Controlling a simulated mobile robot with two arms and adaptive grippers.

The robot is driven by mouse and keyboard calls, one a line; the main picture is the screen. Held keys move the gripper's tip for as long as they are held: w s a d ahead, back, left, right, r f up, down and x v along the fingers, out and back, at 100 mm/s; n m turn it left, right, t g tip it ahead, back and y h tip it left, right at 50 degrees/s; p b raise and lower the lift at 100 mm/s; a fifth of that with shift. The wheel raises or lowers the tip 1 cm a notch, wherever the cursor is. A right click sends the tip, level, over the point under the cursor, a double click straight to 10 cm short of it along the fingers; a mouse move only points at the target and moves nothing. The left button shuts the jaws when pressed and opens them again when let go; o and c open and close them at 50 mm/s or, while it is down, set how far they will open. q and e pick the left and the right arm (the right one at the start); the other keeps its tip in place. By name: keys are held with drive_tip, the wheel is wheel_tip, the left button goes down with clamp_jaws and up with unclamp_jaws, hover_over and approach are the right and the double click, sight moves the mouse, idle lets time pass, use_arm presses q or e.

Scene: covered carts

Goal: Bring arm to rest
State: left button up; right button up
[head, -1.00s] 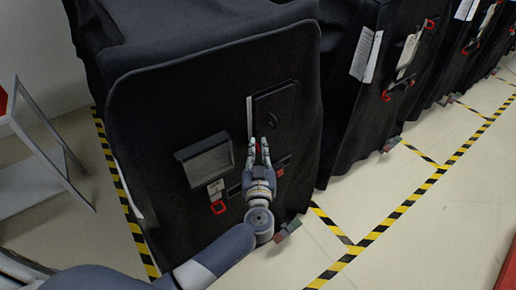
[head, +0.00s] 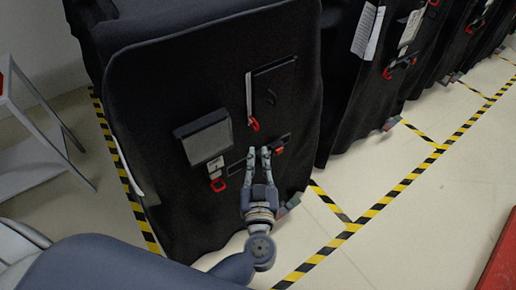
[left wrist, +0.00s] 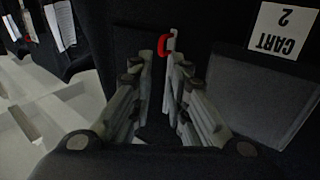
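My left gripper (head: 258,150) is in front of the black covered cart (head: 150,115) in the head view. Its two fingers point up with a gap between them, open and empty. Just above the fingertips, a red clip (head: 253,125) hangs at the lower end of a white strip (head: 249,95) beside a black pocket (head: 275,87). In the left wrist view the red clip (left wrist: 162,45) shows beyond the finger ends, apart from them. My left arm (head: 110,268) comes in from the lower left. My right gripper is not in view.
More covered carts (head: 355,100) stand to the right. A grey shelf (head: 35,150) is at the left. Yellow-black floor tape (head: 385,210) runs along open floor at right. A red object (head: 500,255) is at the right edge. A "CART 2" label (left wrist: 282,28) shows in the wrist view.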

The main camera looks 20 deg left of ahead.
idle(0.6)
use_arm(q)
wheel_tip(320, 180, down, 18)
drive_tip(key=s+d+m+g+h, duration=0.1)
drive_tip(key=s+d+m+h, duration=0.15)
drive_tip(key=m+h, duration=0.35)
drive_tip(key=s+a+f+m+g+h, duration=0.1)
drive_tip(key=s+f+g, duration=0.25)
drive_tip(key=f, duration=0.45)
drive_tip(key=s+f+g+h, duration=0.1)
drive_tip(key=s+f+g, duration=0.1)
drive_tip(key=s+f, duration=0.5)
drive_tip(key=s+a+f+g+y, duration=0.1)
drive_tip(key=s+a+f+g, duration=0.4)
drive_tip(key=s+f, duration=0.4)
drive_tip(key=s+a+f+n+g+y, duration=0.1)
drive_tip(key=s+a+f+g, duration=0.3)
drive_tip(key=s+f, duration=0.5)
drive_tip(key=s+a, duration=0.2)
drive_tip(key=s, duration=0.6)
drive_tip(key=shift+s+a+f+g, duration=0.25)
drive_tip(key=shift+a+f+g, duration=0.05)
drive_tip(key=shift+a+g, duration=0.1)
